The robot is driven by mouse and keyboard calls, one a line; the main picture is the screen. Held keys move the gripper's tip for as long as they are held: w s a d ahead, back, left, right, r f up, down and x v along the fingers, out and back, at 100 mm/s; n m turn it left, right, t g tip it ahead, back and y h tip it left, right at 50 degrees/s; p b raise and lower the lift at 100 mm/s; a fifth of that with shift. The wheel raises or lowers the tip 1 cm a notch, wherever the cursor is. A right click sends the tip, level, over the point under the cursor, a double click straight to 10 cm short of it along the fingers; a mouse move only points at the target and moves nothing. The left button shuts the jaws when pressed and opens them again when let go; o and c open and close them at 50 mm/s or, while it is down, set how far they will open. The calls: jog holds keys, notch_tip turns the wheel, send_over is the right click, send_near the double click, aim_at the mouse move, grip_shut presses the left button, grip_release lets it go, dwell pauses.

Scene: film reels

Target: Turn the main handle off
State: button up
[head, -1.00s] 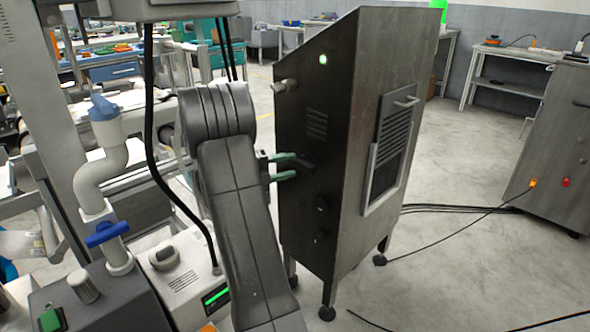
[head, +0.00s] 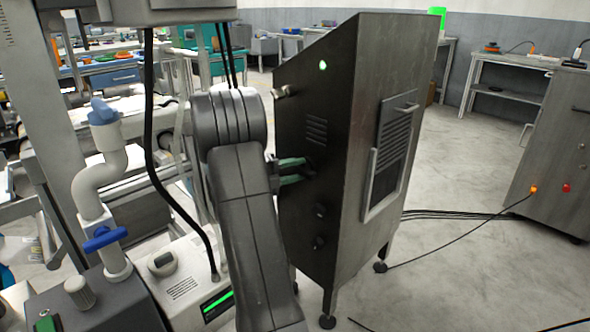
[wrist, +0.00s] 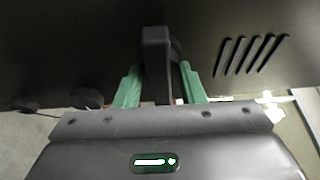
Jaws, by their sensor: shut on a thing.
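The dark metal cabinet (head: 350,110) stands in the middle of the head view, with a small lit green lamp (head: 322,66) high on its left face. The main handle (wrist: 156,65) is a dark block-like lever on that face, seen up close in the wrist view. My gripper (head: 291,170) has its two green fingers at the left face in the head view. In the wrist view the fingers of my gripper (wrist: 161,86) lie on either side of the handle, shut on it. In the head view the fingers and shadow largely hide the handle.
Two dark knobs (head: 319,227) sit lower on the same face, and vent slots (head: 316,130) above. A pipe with a blue valve (head: 104,238) and a pale box (head: 180,275) stand at the left. Cables cross the floor to another cabinet (head: 555,150). Floor between is mostly clear.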

jog(key=m+p, duration=0.1)
jog(key=p, duration=0.2)
jog(key=shift+r+y, duration=0.3)
jog(key=shift+r, duration=0.1)
jog(key=m+p, duration=0.1)
jog(key=p, duration=0.1)
jog(key=shift+m+g+y+p, duration=0.3)
jog(key=shift+m, duration=0.1)
jog(key=m+y+p, duration=0.2)
jog(key=m+p, duration=0.1)
jog(key=shift+m, duration=0.3)
jog(key=shift+s+d+f+m+t+y, duration=0.1)
jog(key=shift+f+m+t+y, duration=0.1)
jog(key=shift+m+t+y, duration=0.6)
jog(key=shift+f+m+b, duration=0.1)
jog(key=shift+m+b, duration=0.85)
jog(key=shift+m, duration=0.15)
jog(key=m+t+y+b, duration=0.1)
jog(key=m+b, duration=0.1)
jog(key=b, duration=0.1)
jog(key=shift+s+d, duration=0.1)
jog(key=shift+m+y+b, duration=0.4)
jog(key=shift+b, duration=0.25)
jog(key=shift+r+t, duration=0.2)
jog(key=shift+t, duration=0.1)
